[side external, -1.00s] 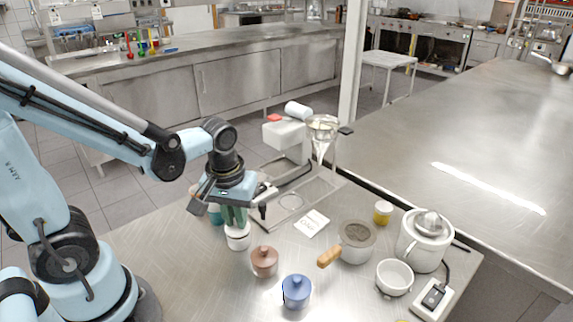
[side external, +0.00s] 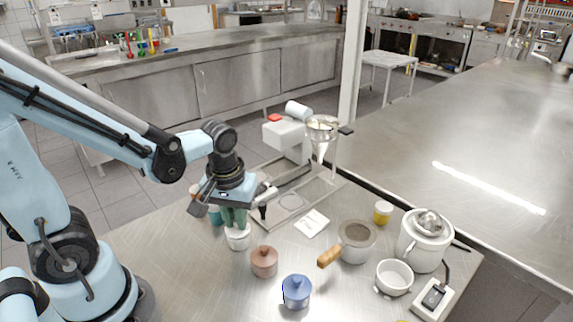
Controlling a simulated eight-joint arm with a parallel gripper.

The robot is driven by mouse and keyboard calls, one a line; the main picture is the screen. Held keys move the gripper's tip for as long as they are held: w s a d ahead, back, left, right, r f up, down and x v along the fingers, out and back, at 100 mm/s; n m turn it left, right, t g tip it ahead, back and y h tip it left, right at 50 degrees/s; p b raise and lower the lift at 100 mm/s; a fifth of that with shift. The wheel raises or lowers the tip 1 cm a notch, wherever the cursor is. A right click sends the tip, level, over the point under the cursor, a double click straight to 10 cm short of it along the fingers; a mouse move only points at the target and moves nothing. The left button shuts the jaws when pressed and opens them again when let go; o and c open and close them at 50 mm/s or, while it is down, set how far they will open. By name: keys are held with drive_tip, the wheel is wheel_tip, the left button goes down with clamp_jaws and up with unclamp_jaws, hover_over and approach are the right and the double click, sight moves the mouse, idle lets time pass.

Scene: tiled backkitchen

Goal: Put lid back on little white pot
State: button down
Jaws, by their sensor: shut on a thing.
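The little white pot (side external: 238,241) stands on the near steel table, left of the brown pot. The fingers are shut on the white lid (side external: 237,231), of which only a little shows below the fingertips. The lid is at the pot's mouth; I cannot tell whether it is fully seated. The lid's knob is hidden between the fingers.
A brown lidded pot (side external: 264,261) and a blue lidded pot (side external: 296,291) stand close by at the front right. A teal pot (side external: 215,215) is just behind my gripper. A dispenser stand with a glass funnel (side external: 322,130) rises behind. A wooden-handled pan (side external: 357,241) lies right.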

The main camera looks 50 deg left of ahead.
drive_tip(key=c, duration=0.5)
unclamp_jaws()
drive_tip(key=shift+r, duration=3.5)
clamp_jaws()
drive_tip(key=shift+f, duration=0.7)
